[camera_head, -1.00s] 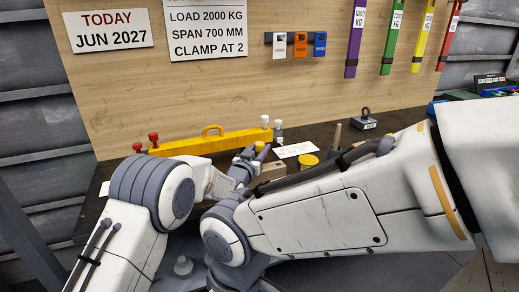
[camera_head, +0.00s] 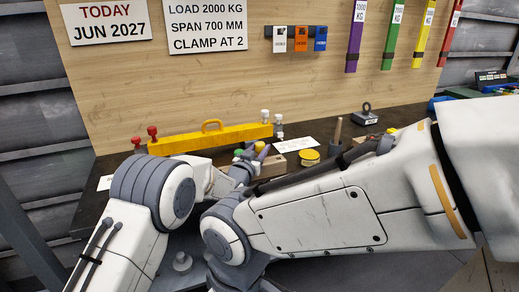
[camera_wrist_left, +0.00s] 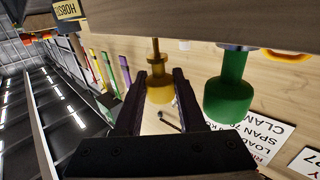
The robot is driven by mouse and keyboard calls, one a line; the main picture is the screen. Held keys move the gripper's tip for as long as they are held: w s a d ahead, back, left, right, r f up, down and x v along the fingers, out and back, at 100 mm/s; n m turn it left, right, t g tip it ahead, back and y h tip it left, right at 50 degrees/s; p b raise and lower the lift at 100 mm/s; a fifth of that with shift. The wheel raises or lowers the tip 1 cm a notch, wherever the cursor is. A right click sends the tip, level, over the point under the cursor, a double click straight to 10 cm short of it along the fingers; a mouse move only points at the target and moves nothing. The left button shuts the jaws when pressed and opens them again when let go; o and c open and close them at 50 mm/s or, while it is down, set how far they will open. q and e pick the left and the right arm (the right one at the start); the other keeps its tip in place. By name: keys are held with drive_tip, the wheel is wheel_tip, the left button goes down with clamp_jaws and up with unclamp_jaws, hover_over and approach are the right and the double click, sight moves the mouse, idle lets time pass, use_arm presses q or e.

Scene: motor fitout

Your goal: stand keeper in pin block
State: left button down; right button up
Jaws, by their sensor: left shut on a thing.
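In the left wrist view a yellow keeper (camera_wrist_left: 159,88) with a thin stem is between the two fingers of my left gripper (camera_wrist_left: 158,98), which is shut on it. Whether the yellow keeper's stem is seated there I cannot tell. In the head view my left gripper (camera_head: 243,165) is small beside the wooden block (camera_head: 274,166), partly hidden by my arms. My right gripper is out of view.
A yellow beam (camera_head: 205,139) with a handle lies behind the gripper. A yellow disc (camera_head: 309,157), a white card (camera_head: 295,144) and a grey weight (camera_head: 364,117) are to the right on the dark bench. My right arm covers much of the front.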

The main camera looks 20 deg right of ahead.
use_arm(q)
drive_tip(key=shift+f+b, duration=0.9)
drive_tip(key=shift+f, duration=0.2)
drive_tip(key=shift+c, duration=2.1)
unclamp_jaws()
drive_tip(key=shift+a, duration=0.1)
drive_tip(key=b+v, duration=0.1)
drive_tip(key=v, duration=0.9)
drive_tip(key=shift+s, duration=0.15)
drive_tip(key=shift+a, duration=0.1)
